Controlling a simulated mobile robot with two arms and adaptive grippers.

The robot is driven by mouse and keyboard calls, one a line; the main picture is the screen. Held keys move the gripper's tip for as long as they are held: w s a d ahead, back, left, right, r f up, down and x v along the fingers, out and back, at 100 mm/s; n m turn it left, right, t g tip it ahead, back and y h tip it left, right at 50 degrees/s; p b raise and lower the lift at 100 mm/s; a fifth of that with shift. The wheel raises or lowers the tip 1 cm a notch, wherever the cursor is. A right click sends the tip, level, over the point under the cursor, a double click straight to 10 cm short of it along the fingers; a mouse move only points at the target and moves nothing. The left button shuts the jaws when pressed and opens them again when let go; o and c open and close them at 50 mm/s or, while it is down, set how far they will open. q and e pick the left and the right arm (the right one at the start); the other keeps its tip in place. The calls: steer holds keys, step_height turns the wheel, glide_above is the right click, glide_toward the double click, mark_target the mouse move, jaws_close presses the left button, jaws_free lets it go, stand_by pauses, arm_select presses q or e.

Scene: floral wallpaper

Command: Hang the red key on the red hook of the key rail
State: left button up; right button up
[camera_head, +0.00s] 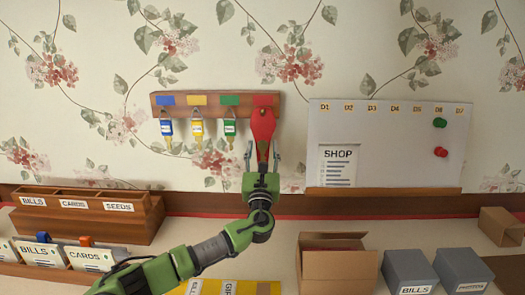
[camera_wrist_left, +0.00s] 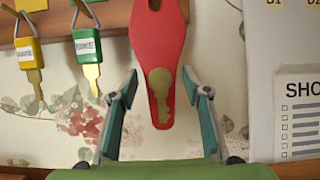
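The wooden key rail (camera_head: 215,112) is on the wallpapered wall, with blue, yellow, green and red patches. The red key (camera_head: 263,122) is upright against the rail's red patch (camera_head: 264,100), its top hole at a dark hook end in the left wrist view (camera_wrist_left: 156,40). The brass key shape on it points down. The red hook itself is mostly hidden behind the tag. My left gripper (camera_head: 262,156) is just below the rail. In the wrist view its fingers (camera_wrist_left: 160,85) are spread on either side of the tag's lower part, with gaps on both sides. My right gripper is not in view.
Blue (camera_head: 167,127), yellow (camera_head: 197,127) and green (camera_head: 229,127) keys hang to the left. A white board (camera_head: 385,140) with a SHOP note is close on the right. Below are a wooden organizer (camera_head: 150,222), a cardboard box (camera_head: 338,265) and grey boxes (camera_head: 408,268).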

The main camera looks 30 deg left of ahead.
arm_select(q)
steer(key=v, duration=1.2)
